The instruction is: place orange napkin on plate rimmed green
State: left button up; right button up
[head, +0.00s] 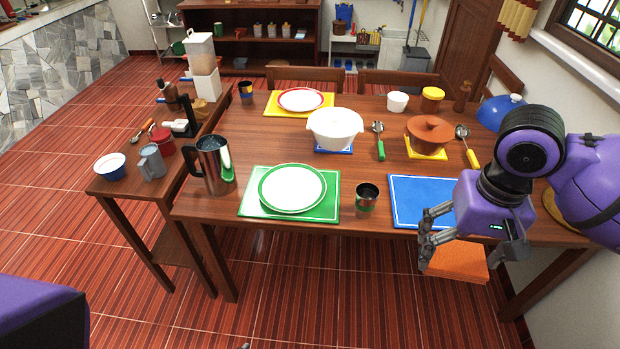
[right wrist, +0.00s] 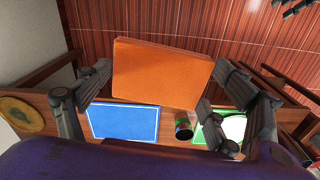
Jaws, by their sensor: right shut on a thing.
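The orange napkin (head: 458,262) is a flat, square, fairly thick pad held off the front edge of the table. My right gripper (head: 468,252) is shut on it, with a finger at either side. In the right wrist view the napkin (right wrist: 160,78) spans between the fingers of my right gripper (right wrist: 158,88). The plate rimmed green (head: 292,188) lies on a green placemat (head: 322,211) to the left of the napkin, empty. It shows partly behind a finger in the right wrist view (right wrist: 234,127). My left gripper is not clearly visible.
A blue placemat (head: 412,205) lies bare beside my right gripper. A dark cup with a green band (head: 366,196) stands between it and the green plate. A steel pitcher (head: 213,165) stands left of the plate. A white pot (head: 335,130) and a brown lidded pot (head: 430,133) stand behind.

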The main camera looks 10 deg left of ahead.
aim_at(292, 189)
jog(key=i+u, duration=0.15)
jog(key=u, duration=1.2)
jog(key=i+l, duration=0.85)
jog(key=u, duration=0.05)
